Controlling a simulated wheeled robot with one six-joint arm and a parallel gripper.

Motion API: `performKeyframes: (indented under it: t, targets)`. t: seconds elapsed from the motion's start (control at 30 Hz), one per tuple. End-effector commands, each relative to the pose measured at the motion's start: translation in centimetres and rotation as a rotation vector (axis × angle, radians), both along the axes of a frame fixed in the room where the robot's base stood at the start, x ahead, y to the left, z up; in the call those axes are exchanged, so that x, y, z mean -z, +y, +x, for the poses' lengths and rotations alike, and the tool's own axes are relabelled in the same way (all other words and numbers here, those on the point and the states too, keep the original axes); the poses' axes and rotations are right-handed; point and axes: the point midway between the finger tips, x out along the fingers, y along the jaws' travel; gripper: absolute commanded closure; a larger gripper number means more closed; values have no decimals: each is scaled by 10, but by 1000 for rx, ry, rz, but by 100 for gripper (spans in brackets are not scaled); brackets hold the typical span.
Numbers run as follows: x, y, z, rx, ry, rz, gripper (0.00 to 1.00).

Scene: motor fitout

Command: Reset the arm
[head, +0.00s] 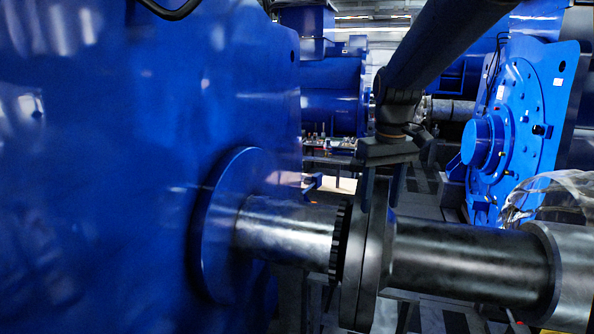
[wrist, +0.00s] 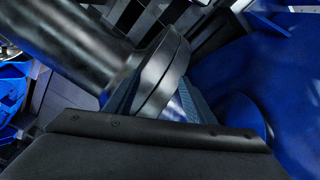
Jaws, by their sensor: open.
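My gripper (head: 381,200) is open and points down over the coupling flange (head: 374,262) in the head view. One finger is on each side of the flange's upper rim. In the wrist view, the two fingers of my gripper (wrist: 160,92) flank the flange (wrist: 165,72), with the rim between them. I cannot tell whether either finger touches it. The steel shaft (head: 285,232) runs left from the flange into the blue motor housing (head: 110,160). A darker shaft (head: 460,258) runs right from it.
A blue round-faced machine (head: 520,120) stands at the right, with clear crumpled sheeting (head: 560,190) in front of it. A bench with small items (head: 330,146) is behind. The large housing closes off the left side. Some open space shows above the dark shaft.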

Motion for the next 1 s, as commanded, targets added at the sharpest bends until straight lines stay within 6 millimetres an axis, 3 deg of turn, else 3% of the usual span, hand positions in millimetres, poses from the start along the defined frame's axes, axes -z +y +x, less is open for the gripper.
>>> performKeyframes:
  t: [0.1, 0.3, 0.7, 1.0]
  targets:
    - [44, 0, -43, 68, -28, 9, 51]
    - [94, 0, -100, 157, -72, 23, 51]
    - [148, -1, -185, 266, -123, 45, 51]
    - [190, -1, -178, 263, -84, 40, 51]
